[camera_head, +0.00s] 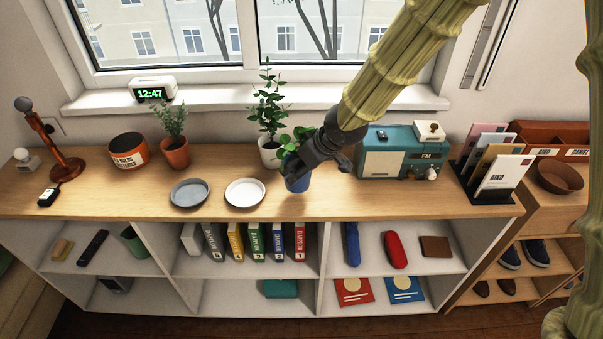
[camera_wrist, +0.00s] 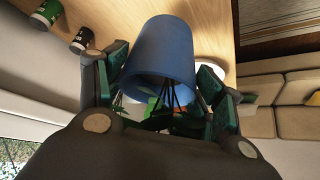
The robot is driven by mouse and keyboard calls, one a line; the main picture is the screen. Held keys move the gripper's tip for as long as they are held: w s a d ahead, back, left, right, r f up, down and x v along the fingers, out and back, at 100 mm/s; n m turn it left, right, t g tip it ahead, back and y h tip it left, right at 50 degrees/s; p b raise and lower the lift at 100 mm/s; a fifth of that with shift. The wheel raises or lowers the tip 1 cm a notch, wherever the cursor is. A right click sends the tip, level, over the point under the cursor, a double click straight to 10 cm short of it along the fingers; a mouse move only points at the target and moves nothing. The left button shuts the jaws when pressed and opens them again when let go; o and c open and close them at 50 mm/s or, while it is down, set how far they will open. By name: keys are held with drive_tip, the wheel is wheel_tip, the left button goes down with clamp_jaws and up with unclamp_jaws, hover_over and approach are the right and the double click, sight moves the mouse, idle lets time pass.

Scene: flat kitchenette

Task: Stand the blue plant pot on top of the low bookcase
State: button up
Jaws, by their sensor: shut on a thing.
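The blue plant pot (camera_head: 298,183) holds a leafy green plant (camera_head: 297,139). It is over the wooden top of the low bookcase (camera_head: 345,205), right of the white saucer and near the front edge. I cannot tell whether its base touches the top. My gripper (camera_head: 306,163) is shut on the pot, coming from the upper right. In the wrist view the blue pot (camera_wrist: 160,55) lies between both fingers, its open rim and stems towards the camera. The gripper hides part of the pot in the head view.
On the top stand a grey saucer (camera_head: 189,192), a white saucer (camera_head: 245,191), a white-potted plant (camera_head: 269,153) behind, a teal radio (camera_head: 385,163) to the right, and a terracotta-potted plant (camera_head: 175,151). A letter rack (camera_head: 493,180) stands at the right end. The front strip before the radio is clear.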

drive_tip(key=shift+w+f, duration=0.2)
drive_tip(key=shift+f, duration=1.6)
drive_tip(key=shift+f, duration=0.15)
drive_tip(key=o, duration=1.3)
drive_tip(key=v, duration=1.2)
